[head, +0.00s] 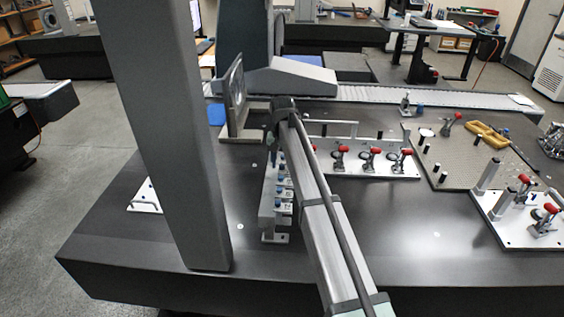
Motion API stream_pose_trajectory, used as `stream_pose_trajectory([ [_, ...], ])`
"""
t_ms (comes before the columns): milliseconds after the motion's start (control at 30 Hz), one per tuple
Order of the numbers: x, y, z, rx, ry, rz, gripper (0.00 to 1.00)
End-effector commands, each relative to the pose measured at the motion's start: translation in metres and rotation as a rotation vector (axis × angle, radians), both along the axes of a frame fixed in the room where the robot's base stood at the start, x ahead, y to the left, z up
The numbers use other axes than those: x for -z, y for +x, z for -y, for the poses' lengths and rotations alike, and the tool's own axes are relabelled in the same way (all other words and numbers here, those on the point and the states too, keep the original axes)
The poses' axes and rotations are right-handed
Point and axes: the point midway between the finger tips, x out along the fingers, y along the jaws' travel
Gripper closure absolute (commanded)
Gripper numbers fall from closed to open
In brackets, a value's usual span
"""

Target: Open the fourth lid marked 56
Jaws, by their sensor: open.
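A narrow grey unit (267,214) stands on the dark table near the middle, with a row of small lids (284,208) running away from me. The lids carry blue parts and white labels. The marks are too small to read, so I cannot tell which one says 56. All visible lids look closed, but the far end of the row is partly hidden by my arm. My gripper (272,158) hangs from the end of my arm over the far end of the row. It is open, small and dark in this view, and I cannot tell whether it touches a lid.
A thick grey column (160,130) rises left of the unit. A white plate with red-handled clamps (371,160) lies to the right, and another clamp fixture (520,215) stands farther right. An upright framed panel (235,98) stands behind. The table between the unit and right fixture is clear.

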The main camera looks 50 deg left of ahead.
Motion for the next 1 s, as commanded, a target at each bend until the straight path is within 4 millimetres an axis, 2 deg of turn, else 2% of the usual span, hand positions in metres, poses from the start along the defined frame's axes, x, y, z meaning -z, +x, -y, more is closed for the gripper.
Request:
stream_pose_trajectory([
  [300, 0.0022, 0.0, 0.0, 0.0, 0.0, 0.0, 0.54],
  [800, 0.002, 0.0001, 0.0002, 0.0, 0.0, 0.0, 1.0],
  [1000, 0.002, 0.0002, 0.0002, 0.0, -0.001, 0.001, 1.0],
])
